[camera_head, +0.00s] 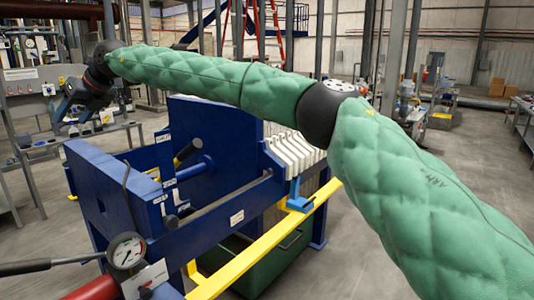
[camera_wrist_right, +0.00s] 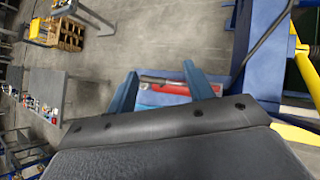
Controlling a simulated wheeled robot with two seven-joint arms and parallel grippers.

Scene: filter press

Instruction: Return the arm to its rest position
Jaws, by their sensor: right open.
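My right arm, in a green padded sleeve, reaches across the head view from the lower right to the upper left, above the filter press (camera_head: 115,195). My right gripper (camera_head: 70,115) is at the far left end, high and apart from the blue press frame. In the right wrist view my right gripper (camera_wrist_right: 160,72) has its two blue fingers spread, with no held thing visible between them. A red and grey item (camera_wrist_right: 165,86) shows beyond the fingers. My left gripper is not in view.
White filter plates (camera_head: 292,152) and a yellow rail (camera_head: 270,240) are below my arm. A pressure gauge (camera_head: 127,251) and a black lever (camera_head: 25,267) are at the lower left. Shelving (camera_head: 25,165) stands behind my gripper.

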